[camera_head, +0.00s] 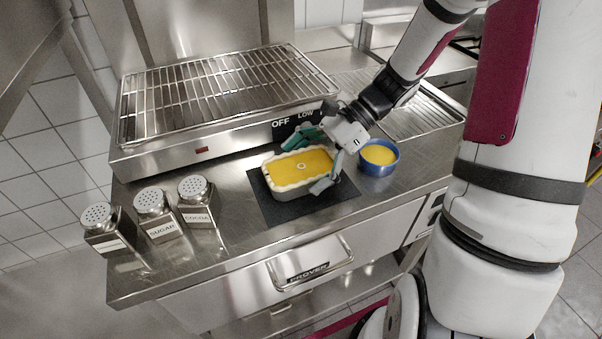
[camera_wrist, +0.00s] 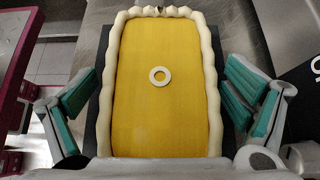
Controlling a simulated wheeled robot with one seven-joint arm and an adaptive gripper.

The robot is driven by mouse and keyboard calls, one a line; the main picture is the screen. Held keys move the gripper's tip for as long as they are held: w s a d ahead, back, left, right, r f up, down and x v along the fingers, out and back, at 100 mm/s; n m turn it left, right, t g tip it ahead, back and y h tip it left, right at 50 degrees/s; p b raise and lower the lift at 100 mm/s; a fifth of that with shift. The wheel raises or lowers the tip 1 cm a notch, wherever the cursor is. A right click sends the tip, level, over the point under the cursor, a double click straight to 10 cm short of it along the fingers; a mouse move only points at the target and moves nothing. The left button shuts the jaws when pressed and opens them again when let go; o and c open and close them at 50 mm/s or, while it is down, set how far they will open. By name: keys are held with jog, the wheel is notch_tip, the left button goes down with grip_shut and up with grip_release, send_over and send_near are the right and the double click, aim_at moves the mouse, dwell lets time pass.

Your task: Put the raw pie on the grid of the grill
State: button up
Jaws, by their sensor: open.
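The raw pie (camera_head: 299,167) is a rectangular yellow-filled pie with a pale crimped crust and a small ring on top. It sits on a dark square mat (camera_head: 325,206) on the steel counter. In the wrist view the pie (camera_wrist: 160,110) fills the middle, with its long sides toward my fingers. My gripper (camera_head: 318,160) is open around the pie, one teal-padded finger on each side, with visible gaps at both sides in the wrist view (camera_wrist: 160,105). The grill's grid (camera_head: 225,85) of metal bars is empty and lies behind the pie, higher than the counter.
The grill front (camera_head: 200,150) with its OFF/LOW panel rises just behind the pie. A blue bowl (camera_head: 378,168) of yellow filling stands close to the right of my gripper. Several shakers (camera_head: 152,213) stand at the left of the counter.

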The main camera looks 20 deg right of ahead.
jog(key=shift+a+f, duration=0.2)
jog(key=shift+a, duration=0.05)
jog(key=shift+c, duration=0.5)
jog(key=c, duration=1.9)
